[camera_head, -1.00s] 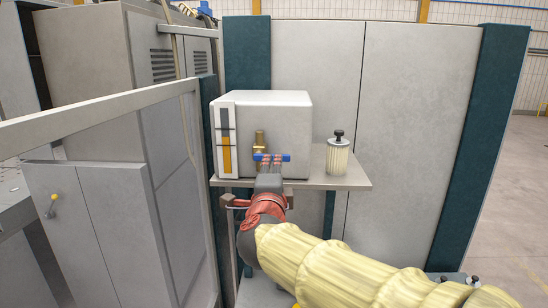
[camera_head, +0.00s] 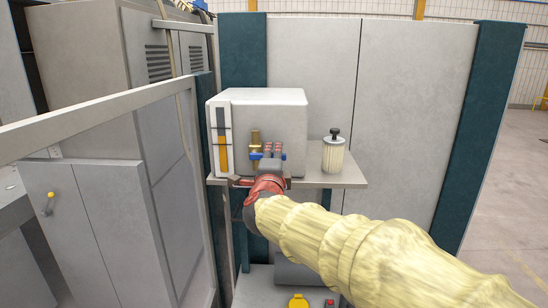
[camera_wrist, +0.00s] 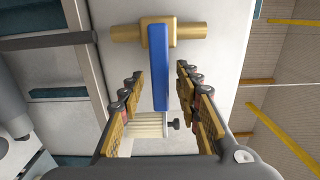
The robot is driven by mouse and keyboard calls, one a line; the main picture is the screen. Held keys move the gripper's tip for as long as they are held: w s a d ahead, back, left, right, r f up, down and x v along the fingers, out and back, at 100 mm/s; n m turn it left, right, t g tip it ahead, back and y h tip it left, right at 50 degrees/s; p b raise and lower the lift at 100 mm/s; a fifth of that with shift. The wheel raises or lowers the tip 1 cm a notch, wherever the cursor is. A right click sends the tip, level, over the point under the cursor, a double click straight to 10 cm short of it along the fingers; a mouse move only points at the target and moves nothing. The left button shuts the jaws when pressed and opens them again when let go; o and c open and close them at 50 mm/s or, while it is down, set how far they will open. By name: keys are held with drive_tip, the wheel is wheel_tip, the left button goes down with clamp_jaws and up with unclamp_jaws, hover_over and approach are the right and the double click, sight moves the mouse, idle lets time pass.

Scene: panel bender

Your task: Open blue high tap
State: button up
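The blue tap handle (camera_wrist: 158,66) sits on a brass valve (camera_wrist: 158,32) in the wrist view. In the head view the blue handle (camera_head: 256,156) shows on the front of a white box, partly hidden by my gripper, below the brass part (camera_head: 255,138). My gripper (camera_wrist: 160,74) is open, with one finger on each side of the handle. Gaps show between the fingers and the handle, so neither finger appears to touch it. In the head view my gripper (camera_head: 272,150) is in front of the box at handle height.
The white box (camera_head: 265,110) stands on a shelf (camera_head: 340,180). A pale ribbed cylinder (camera_head: 333,157) with a black knob stands on the shelf to the right. A metal rail (camera_head: 90,122) and grey cabinet (camera_head: 105,215) are on the left. Open floor (camera_head: 510,230) shows at right.

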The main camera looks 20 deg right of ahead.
drive_tip(key=shift+c, duration=1.1)
clamp_jaws()
drive_tip(key=shift+f, duration=0.1)
